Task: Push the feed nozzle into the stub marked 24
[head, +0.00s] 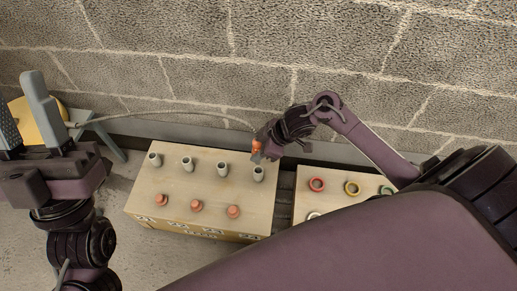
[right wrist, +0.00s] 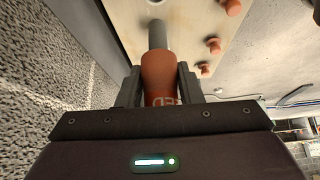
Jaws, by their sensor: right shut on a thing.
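The feed nozzle (head: 257,146) is an orange piece on a thin pale hose. My right gripper (head: 264,151) is shut on it, above the rightmost grey stub (head: 258,173) of a wooden box (head: 206,183). In the right wrist view the nozzle (right wrist: 158,72) sits between the fingers, in line with a grey cylinder (right wrist: 157,36). I cannot tell whether that cylinder is its tip or a stub, nor whether they touch. My left gripper (head: 22,108) is open at the far left.
More grey stubs (head: 187,163) stand along the box's back, and orange stubs (head: 196,205) along its front. A second box (head: 301,205) with coloured rings (head: 317,184) stands to the right. The hose (head: 180,113) runs from a yellow reel (head: 50,121). A block wall (head: 200,85) rises behind.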

